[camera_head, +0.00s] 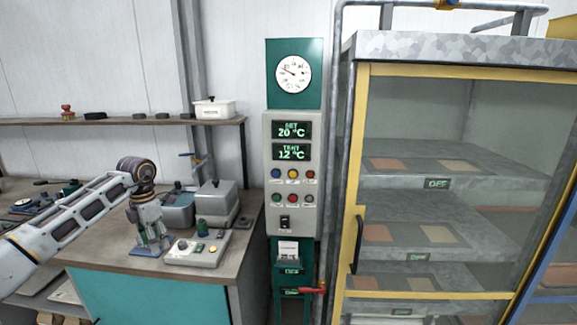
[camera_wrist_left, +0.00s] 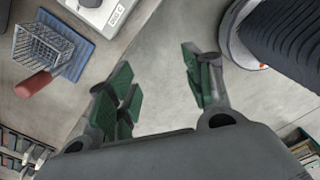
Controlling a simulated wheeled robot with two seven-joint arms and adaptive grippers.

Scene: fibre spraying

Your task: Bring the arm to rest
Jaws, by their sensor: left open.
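My left arm (camera_head: 70,215) reaches in from the left in the head view, over the workbench. My left gripper (camera_head: 152,246) hangs from its wrist and points down, in front of the grey boxes at the bench's right end. In the left wrist view the gripper (camera_wrist_left: 160,88) has its green-padded fingers spread apart, with nothing between them. My right arm and right gripper do not show.
A control box (camera_head: 199,251) with a green knob sits on the workbench (camera_head: 110,250) just right of the gripper. A wire basket (camera_wrist_left: 42,50) with a red handle shows in the wrist view. A panel (camera_head: 292,190) and glass-fronted cabinet (camera_head: 352,245) stand to the right.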

